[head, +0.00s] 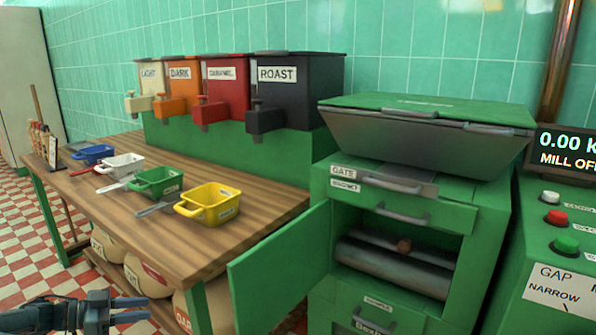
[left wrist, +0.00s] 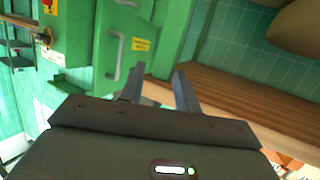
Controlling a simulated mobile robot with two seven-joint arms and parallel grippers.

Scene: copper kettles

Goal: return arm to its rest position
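My left gripper (head: 132,309) shows at the lower left of the head view, in front of the wooden counter's lower shelf. Its fingers point right and nothing is between them. In the left wrist view the two fingers of the left gripper (left wrist: 160,88) stand apart and empty, with a wooden board edge and green panels beyond them. My right gripper is in neither view.
A wooden counter (head: 225,240) carries yellow (head: 209,205), green (head: 158,182), white (head: 121,166) and blue (head: 93,153) scoops. Sacks (head: 145,280) lie below. An open green door (head: 280,270) juts from the mill (head: 480,220). Checkered floor (head: 25,265) is clear at left.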

